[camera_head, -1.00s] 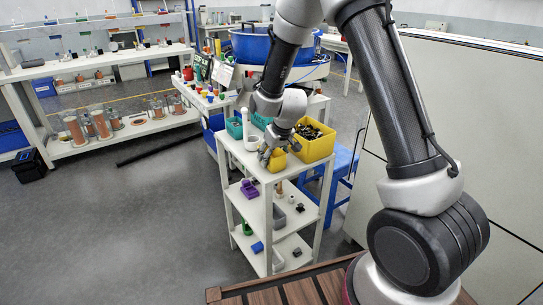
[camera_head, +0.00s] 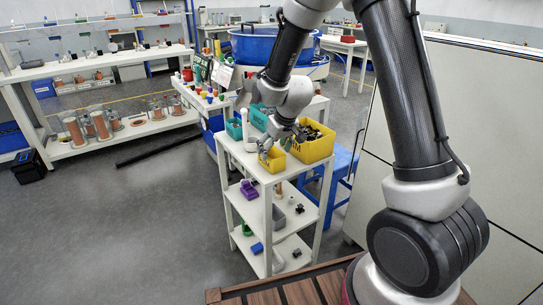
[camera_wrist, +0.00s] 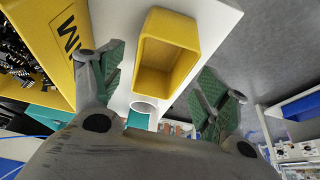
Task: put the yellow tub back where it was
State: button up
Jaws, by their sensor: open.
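A small yellow tub (camera_head: 273,163) stands empty on the white top shelf (camera_head: 236,150) of the small rack, close to its front edge. It also shows in the wrist view (camera_wrist: 165,52), with its open side facing the camera. My gripper (camera_head: 274,146) is just above and behind the tub. In the wrist view my gripper (camera_wrist: 160,78) has its green-padded fingers spread wide, one on each side of the tub, with visible gaps. Nothing is held.
A larger yellow bin (camera_head: 318,151) of dark connectors stands right of the tub. Teal bins (camera_head: 234,130) and a white cylinder (camera_head: 245,124) stand behind and left. Lower shelves hold a purple part (camera_head: 249,189) and other small parts.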

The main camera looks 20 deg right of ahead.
jog(key=s+d+r+m, duration=0.1)
jog(key=s+d+r, duration=0.3)
jog(key=s+r, duration=0.3)
jog(key=s+d+r, duration=0.4)
jog(key=s+r, duration=0.2)
jog(key=r, duration=0.4)
jog(key=s+d+r+m, duration=0.1)
jog(key=s+d+r, duration=0.1)
jog(key=s, duration=0.7)
jog(key=s+d+r+m+h, duration=0.1)
jog(key=s+d, duration=0.3)
jog(key=s, duration=0.6)
jog(key=shift+s+d+r+m, duration=0.2)
jog(key=shift+s+r+m, duration=0.1)
jog(key=shift+r, duration=0.55)
